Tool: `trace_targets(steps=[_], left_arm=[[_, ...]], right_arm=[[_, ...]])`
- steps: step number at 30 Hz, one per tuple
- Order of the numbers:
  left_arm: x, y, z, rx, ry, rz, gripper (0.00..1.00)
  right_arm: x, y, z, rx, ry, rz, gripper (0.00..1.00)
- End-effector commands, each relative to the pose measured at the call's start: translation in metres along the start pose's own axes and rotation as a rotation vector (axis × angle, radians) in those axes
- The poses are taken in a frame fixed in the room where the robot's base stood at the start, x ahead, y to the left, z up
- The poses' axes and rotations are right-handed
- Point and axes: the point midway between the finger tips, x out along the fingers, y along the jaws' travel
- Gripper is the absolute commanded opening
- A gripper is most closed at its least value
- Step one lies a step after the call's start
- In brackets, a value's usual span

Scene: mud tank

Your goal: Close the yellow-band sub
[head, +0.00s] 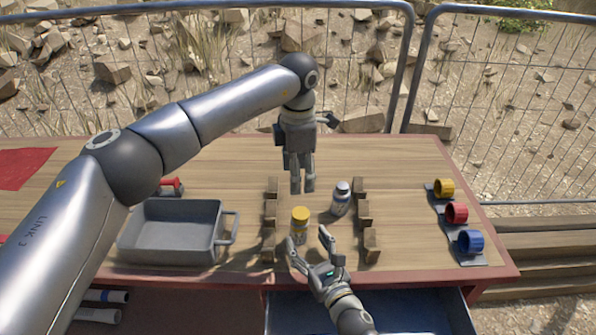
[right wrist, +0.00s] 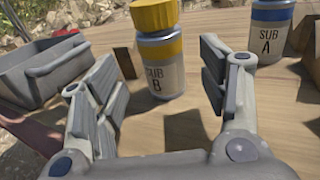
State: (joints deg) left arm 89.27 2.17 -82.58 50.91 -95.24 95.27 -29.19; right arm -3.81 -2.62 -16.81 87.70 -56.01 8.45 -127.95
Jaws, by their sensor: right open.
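The yellow-band sub, a bottle labelled SUB B (right wrist: 162,75), stands upright on the table with a yellow cap (right wrist: 155,14) on top and some pale neck showing below the cap. In the head view the same yellow cap (head: 300,213) shows just beyond my right gripper (head: 309,240). My right gripper is open, its fingers pointing toward the bottle with nothing between them; it also shows in the right wrist view (right wrist: 160,85). My left gripper (head: 302,187) hangs pointing down behind the bottle, its fingers close together; I cannot tell whether they are shut.
A blue-band bottle, SUB A (head: 341,199), stands right of the yellow one. Wooden blocks (head: 270,213) line both sides. A grey bin (head: 170,255) is at left. Yellow, red and blue rings (head: 456,212) stand at right. A blue drawer (head: 420,310) is open below.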

Motion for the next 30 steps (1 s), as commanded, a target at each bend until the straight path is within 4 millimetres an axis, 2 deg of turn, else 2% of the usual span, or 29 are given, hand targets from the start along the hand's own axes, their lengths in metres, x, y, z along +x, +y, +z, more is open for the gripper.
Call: trace_targets(steps=[1,6,12,18,30], left_arm=[[0.0,0.0,0.0,0.0,0.0,0.0,0.62],[0.0,0.0,0.0,0.0,0.0,0.0,0.62],[0.0,0.0,0.0,0.0,0.0,0.0,0.62],[0.0,0.0,0.0,0.0,0.0,0.0,0.62],[0.0,0.0,0.0,0.0,0.0,0.0,0.62]], right_arm=[[-0.013,0.0,-0.002,0.001,0.003,-0.001,0.67],[-0.047,0.0,-0.001,0.001,0.002,0.0,0.67],[-0.074,0.0,-0.001,0.001,0.001,-0.001,0.67],[-0.083,0.0,0.0,0.001,0.0,0.0,0.67],[-0.083,0.0,0.0,0.001,0.0,0.0,0.67]])
